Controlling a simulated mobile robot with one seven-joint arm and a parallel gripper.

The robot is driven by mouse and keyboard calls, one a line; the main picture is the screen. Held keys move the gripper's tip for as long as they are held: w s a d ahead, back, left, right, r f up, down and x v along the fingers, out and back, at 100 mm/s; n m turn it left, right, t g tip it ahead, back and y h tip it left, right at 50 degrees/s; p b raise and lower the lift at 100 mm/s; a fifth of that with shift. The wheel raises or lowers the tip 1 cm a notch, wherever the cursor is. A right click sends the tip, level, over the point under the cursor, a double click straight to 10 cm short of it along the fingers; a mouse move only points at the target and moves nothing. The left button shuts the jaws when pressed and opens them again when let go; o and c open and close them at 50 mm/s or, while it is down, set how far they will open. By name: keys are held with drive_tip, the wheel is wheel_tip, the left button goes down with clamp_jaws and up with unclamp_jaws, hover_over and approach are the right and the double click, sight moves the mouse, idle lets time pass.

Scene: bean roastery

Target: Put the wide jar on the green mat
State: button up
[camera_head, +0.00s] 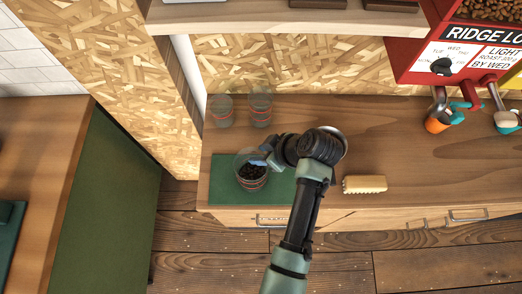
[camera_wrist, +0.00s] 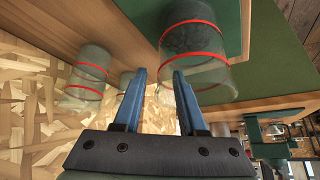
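My gripper (camera_head: 262,156) is at the jar's upper right rim in the head view. In the wrist view, my gripper (camera_wrist: 158,74) has its fingers apart, with the jar's near edge partly showing between them. Whether a finger touches the glass is unclear.
Two empty glass jars, one left (camera_head: 220,111) and one right (camera_head: 261,107), stand behind the mat. A tan brush-like block (camera_head: 364,184) lies to the right. A red dispenser (camera_head: 420,60) and cups stand at the far right. The counter's middle is mostly clear.

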drive_tip(key=shift+r, duration=0.25)
drive_tip(key=b+v, duration=0.2)
drive_tip(key=v, duration=0.9)
drive_tip(key=shift+s+d+r, duration=0.15)
drive_tip(key=shift+d+r, duration=0.1)
drive_tip(key=shift+r, duration=0.05)
